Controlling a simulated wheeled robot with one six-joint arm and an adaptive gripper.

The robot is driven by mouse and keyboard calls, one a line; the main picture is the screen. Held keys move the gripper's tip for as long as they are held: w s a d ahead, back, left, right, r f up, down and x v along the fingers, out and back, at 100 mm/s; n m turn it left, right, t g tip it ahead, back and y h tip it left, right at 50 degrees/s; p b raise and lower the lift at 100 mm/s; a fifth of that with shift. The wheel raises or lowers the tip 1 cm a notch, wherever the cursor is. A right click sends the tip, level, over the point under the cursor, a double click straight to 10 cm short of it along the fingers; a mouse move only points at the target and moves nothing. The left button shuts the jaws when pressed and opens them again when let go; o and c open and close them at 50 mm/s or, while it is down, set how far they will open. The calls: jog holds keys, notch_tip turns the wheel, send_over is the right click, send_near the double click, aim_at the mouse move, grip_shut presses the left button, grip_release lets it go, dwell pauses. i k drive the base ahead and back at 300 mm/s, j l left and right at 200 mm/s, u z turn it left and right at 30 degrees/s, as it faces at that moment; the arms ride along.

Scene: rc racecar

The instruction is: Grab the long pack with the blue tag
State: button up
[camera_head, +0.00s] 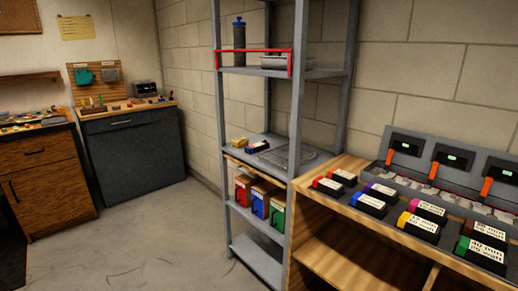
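Several dark packs with white labels and coloured end tags lie in two rows on the wooden bench, in the right of the head view. One pack with a blue tag (369,205) lies in the front row, between a red-tagged pack (328,188) and a yellow-tagged pack (417,227). A purple-tagged pack (381,192) lies just behind it. A small dark item with a blue part (256,147) also sits on the grey shelf, too small to make out. My gripper is not in view.
The wooden bench (330,240) has open compartments below. A grey rack with dark screens and orange parts (450,170) stands behind the packs. The metal shelving unit (299,90) adjoins the bench on the left. Open floor (150,240) lies to the left.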

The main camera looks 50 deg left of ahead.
aim_at(257, 147)
jog(key=u, duration=1.75)
jog(key=i+j, duration=0.4)
jog(key=i, duration=0.15)
jog(key=i+j, duration=0.35)
jog(key=i, duration=0.15)
jog(key=i+j, duration=0.4)
jog(key=i, duration=0.15)
jog(key=i+j, duration=0.1)
jog(key=i, duration=0.5)
